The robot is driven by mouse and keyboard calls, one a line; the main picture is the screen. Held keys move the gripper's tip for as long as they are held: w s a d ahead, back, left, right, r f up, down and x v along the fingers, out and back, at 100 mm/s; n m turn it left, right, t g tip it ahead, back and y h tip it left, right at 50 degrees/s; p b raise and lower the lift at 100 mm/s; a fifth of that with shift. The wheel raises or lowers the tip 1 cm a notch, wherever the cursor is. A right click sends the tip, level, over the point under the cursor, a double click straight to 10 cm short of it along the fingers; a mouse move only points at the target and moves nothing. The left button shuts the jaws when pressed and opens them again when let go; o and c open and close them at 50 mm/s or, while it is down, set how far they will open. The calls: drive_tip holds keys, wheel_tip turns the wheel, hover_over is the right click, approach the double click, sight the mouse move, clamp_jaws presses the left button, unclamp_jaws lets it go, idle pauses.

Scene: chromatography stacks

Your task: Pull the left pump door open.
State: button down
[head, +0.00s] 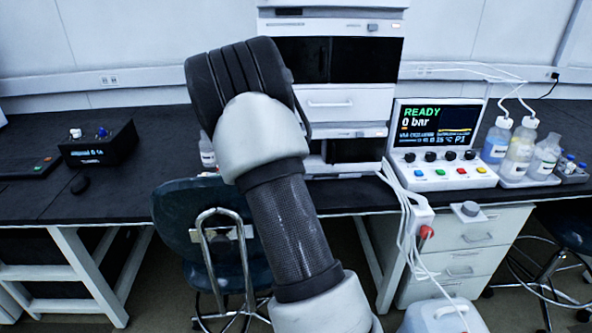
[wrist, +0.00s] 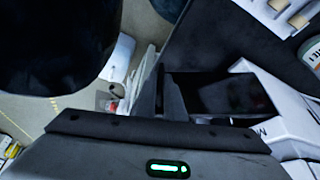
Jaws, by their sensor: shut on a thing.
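The white instrument stack (head: 350,97) stands on the dark bench behind my arm. Its lowest module (head: 355,150) has a dark front; my arm hides the left part of it, where the left pump door would be. In the wrist view, my gripper (wrist: 168,98) has its dark fingers close together at the near edge of a dark panel (wrist: 212,92), which looks like the left pump door. The fingers are shut on it; the exact grip point is in shadow. A white housing (wrist: 280,100) lies beside the panel. The head view hides my gripper.
A control box with a READY screen (head: 440,128) stands right of the stack, beside several bottles (head: 520,150). A dark blue chair (head: 185,215) stands before the bench. White drawers (head: 470,265) are below right; a white jug (head: 440,315) stands on the floor.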

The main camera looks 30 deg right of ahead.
drive_tip(key=w+a+m+g+p, duration=0.1)
drive_tip(key=w+a+m+p, duration=0.1)
drive_tip(key=a, duration=0.4)
drive_tip(key=shift+m+p, duration=0.4)
drive_tip(key=shift+p, duration=0.1)
drive_tip(key=shift+w, duration=0.1)
drive_tip(key=c, duration=1.9)
unclamp_jaws()
drive_tip(key=p+v, duration=0.3)
drive_tip(key=v, duration=1.4)
drive_tip(key=shift+d+r+p, duration=0.2)
drive_tip(key=shift+r+p, duration=0.15)
drive_tip(key=shift+p, duration=0.05)
